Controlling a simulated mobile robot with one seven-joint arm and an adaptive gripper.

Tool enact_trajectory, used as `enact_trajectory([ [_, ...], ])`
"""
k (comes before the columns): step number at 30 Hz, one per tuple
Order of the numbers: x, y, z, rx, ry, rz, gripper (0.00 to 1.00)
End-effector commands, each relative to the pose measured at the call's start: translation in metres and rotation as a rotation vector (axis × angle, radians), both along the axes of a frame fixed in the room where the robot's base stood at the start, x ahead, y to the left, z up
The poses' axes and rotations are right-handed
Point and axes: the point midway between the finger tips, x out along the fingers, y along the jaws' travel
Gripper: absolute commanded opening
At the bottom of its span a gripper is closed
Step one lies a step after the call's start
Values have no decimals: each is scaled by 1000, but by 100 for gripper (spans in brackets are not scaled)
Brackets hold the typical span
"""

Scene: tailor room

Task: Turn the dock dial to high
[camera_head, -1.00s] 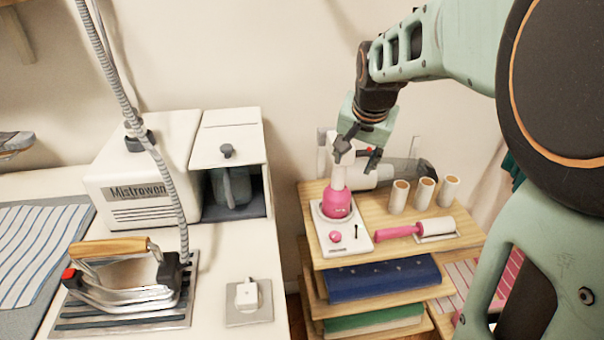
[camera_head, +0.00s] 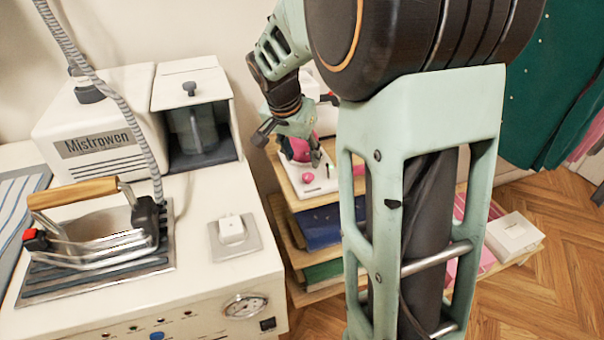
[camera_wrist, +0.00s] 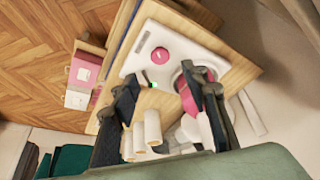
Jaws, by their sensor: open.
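The dock (camera_head: 318,187) is a white plate on the wooden shelf top, with a small round pink dial (camera_head: 306,178) near its front. The dock (camera_wrist: 138,62) and the dial (camera_wrist: 161,55) also show in the wrist view. A pink and white handheld device (camera_head: 299,150) stands on the dock behind the dial, partly covered by my gripper. My gripper (camera_head: 289,146) is open above the dock, its fingers spread around part of the device's outline in the picture. In the wrist view my gripper (camera_wrist: 168,95) has the dial beyond its fingertips, apparently not touching. The dial's setting is unreadable.
White rolls (camera_wrist: 152,127) stand on the shelf top (camera_wrist: 215,42) beside the dock. The ironing station (camera_head: 200,275) with an iron (camera_head: 90,230) is at left. Folded cloth (camera_head: 318,228) lies on the shelf below. My arm hides much of the shelf's right side.

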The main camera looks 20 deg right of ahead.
Motion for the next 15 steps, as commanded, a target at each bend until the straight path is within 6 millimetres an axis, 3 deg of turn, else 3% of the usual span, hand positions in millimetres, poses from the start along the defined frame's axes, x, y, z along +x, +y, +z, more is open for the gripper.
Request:
enact_trajectory([
  [6, 11, -12, -44, 0, 4, 0, 42],
  [15, 21, -21, -74, 1, 0, 1, 42],
])
